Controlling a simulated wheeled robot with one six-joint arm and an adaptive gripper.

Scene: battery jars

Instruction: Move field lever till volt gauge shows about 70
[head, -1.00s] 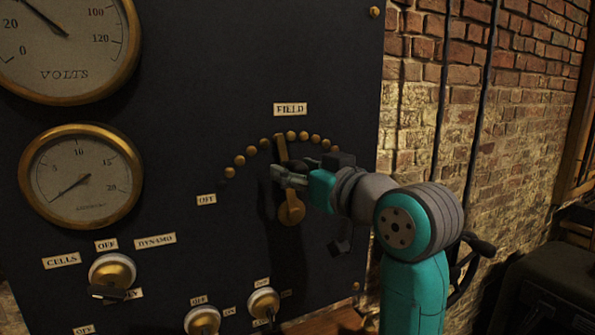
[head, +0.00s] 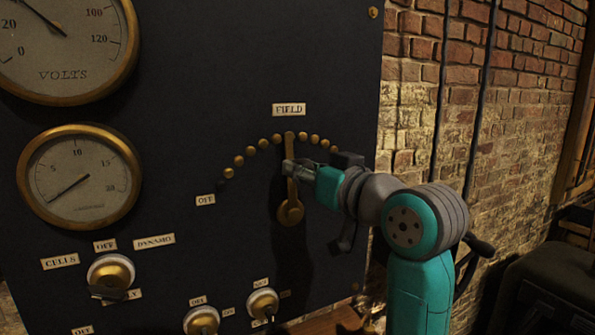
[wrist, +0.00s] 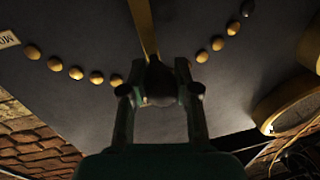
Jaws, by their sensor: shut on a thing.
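The brass field lever (head: 290,190) stands nearly upright on the dark panel, under the FIELD label (head: 289,110) and below an arc of brass studs (head: 264,143). My gripper (head: 289,168) is shut on the lever's upper part, coming from the right. In the wrist view the lever (wrist: 142,25) runs to a dark knob (wrist: 159,82) between the two fingers. The volt gauge (head: 65,45) is cut off by the top left of the head view. Its needle points up and left, between the 20 and the hidden upper marks, so its exact reading cannot be told.
A smaller ammeter-like gauge (head: 80,177) sits below the volt gauge. Brass switches (head: 111,272) with labels line the lower panel, two of them (head: 262,303) below the lever. A brick wall (head: 480,130) lies to the right.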

